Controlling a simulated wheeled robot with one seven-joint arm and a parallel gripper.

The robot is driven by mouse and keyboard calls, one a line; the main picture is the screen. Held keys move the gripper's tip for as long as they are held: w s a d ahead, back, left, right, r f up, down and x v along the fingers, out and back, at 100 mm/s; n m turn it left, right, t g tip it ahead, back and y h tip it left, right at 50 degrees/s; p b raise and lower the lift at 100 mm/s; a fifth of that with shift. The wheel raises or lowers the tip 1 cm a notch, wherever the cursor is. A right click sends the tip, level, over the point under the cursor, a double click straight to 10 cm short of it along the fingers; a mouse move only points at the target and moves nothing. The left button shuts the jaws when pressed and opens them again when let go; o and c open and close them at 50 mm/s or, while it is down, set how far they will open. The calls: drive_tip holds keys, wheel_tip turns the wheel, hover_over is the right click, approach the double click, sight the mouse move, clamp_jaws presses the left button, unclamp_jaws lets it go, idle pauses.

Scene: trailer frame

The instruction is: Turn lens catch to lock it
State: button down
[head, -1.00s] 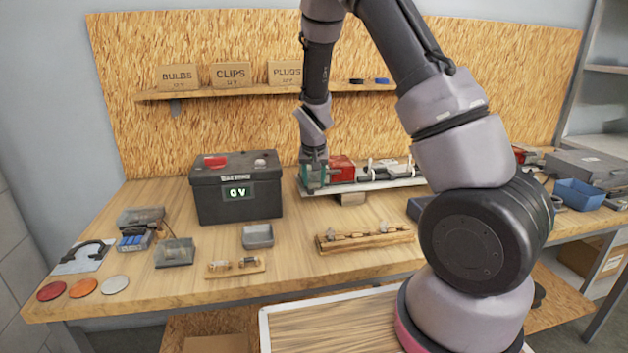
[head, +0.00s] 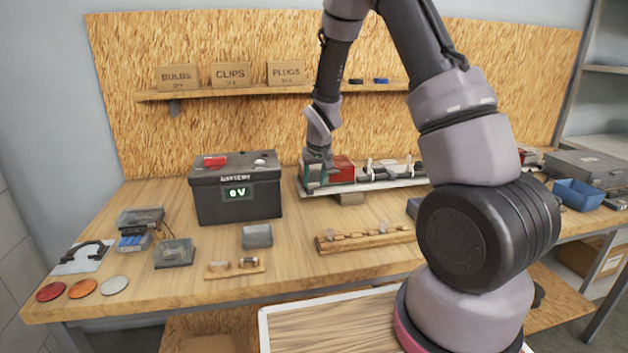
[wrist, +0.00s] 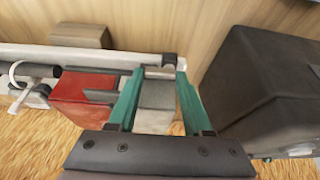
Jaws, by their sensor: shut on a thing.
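The trailer frame (head: 385,184) is a pale bar lying along the back of the bench. A red lamp lens (head: 343,168) sits at its left part and also shows in the wrist view (wrist: 82,88). My gripper (head: 315,184) has green fingers and is at the frame's left end, beside the lens. In the wrist view my gripper (wrist: 160,75) is shut on a small grey piece (wrist: 158,73) at the bar's end, which appears to be the lens catch. A grey block face (wrist: 156,97) shows between the fingers. The fingers hide much of the catch, so its angle is unclear.
A dark battery box (head: 237,190) stands close to the left of my gripper. A wooden strip with clips (head: 366,240) lies in front of the frame. A grey tray (head: 257,236) and several small parts occupy the left bench. A shelf with boxes (head: 232,76) is behind.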

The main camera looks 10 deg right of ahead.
drive_tip(key=shift+c, duration=1.6)
unclamp_jaws()
drive_tip(key=v, duration=1)
drive_tip(key=shift+s+r, duration=0.25)
drive_tip(key=shift+r, duration=0.1)
drive_tip(key=s+d+r+m+t+y, duration=0.1)
drive_tip(key=s+d+r+m, duration=0.3)
drive_tip(key=s+r, duration=0.9)
drive_tip(key=s+r+t, duration=0.1)
drive_tip(key=s+r, duration=0.3)
drive_tip(key=s, duration=0.2)
drive_tip(key=s+d+r+y, duration=0.1)
drive_tip(key=s+r, duration=0.3)
drive_tip(key=s, duration=0.3)
drive_tip(key=shift+d+r+t, duration=0.25)
drive_tip(key=shift+t, duration=0.15)
